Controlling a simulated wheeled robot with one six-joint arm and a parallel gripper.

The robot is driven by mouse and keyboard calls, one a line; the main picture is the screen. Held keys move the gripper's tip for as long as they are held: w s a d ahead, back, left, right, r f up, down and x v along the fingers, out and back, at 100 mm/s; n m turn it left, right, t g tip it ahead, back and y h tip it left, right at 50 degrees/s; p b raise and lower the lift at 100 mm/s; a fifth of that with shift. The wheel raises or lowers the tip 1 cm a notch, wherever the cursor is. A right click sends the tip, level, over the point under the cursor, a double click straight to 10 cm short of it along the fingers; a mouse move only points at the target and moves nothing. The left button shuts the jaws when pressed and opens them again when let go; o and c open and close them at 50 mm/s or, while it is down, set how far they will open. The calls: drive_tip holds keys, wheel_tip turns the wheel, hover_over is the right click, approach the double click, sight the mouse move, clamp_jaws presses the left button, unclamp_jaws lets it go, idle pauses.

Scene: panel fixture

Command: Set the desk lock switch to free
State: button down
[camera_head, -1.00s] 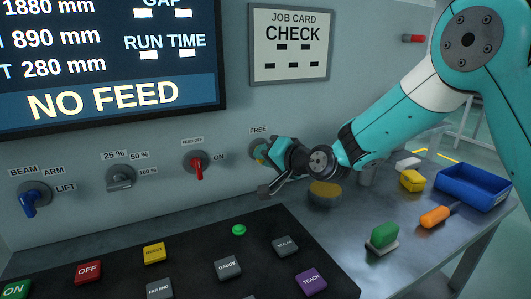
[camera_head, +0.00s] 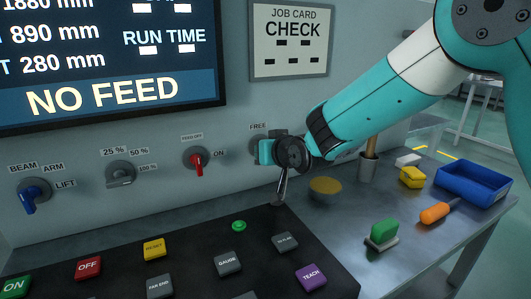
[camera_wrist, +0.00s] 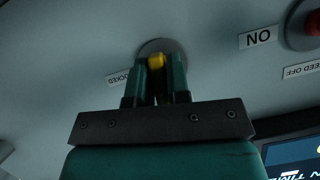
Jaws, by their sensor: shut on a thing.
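The desk lock switch has a round grey plate (camera_wrist: 162,46) and a yellow handle (camera_wrist: 156,61), seen in the wrist view. My gripper (camera_wrist: 157,75) is shut on the yellow handle, with one dark green finger on each side. In the head view my gripper (camera_head: 260,151) is at the panel under the FREE label (camera_head: 258,127) and hides the handle. A second label (camera_wrist: 125,77), partly covered by a finger and ending in "OCKED", is beside the plate in the wrist view. Which way the handle points is hard to tell.
A red feed switch (camera_head: 198,160) is left of my gripper. The button console (camera_head: 200,245) lies below. A round yellow-topped item (camera_head: 325,188), a cup (camera_head: 367,168), a green-topped block (camera_head: 384,232), an orange-handled tool (camera_head: 435,212) and a blue bin (camera_head: 474,184) are on the bench at right.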

idle(0.4)
drive_tip(key=shift+h, duration=0.3)
drive_tip(key=c, duration=1.2)
unclamp_jaws()
drive_tip(key=shift+o, duration=0.2)
drive_tip(key=v, duration=1.7)
drive_tip(key=shift+d, duration=0.25)
drive_tip(key=shift+s, duration=0.15)
drive_tip(key=s+d+f+n+g+h, duration=0.15)
drive_tip(key=s+g, duration=0.45)
drive_tip(key=s, duration=0.6)
drive_tip(key=s+d+f+n+g, duration=0.3)
drive_tip(key=s+g, duration=0.3)
drive_tip(key=s, duration=0.5)
wheel_tip(320, 180, up, 15)
drive_tip(key=p, duration=1.5)
drive_tip(key=shift+w+m+p, duration=0.15)
drive_tip(key=shift+m+p, duration=0.2)
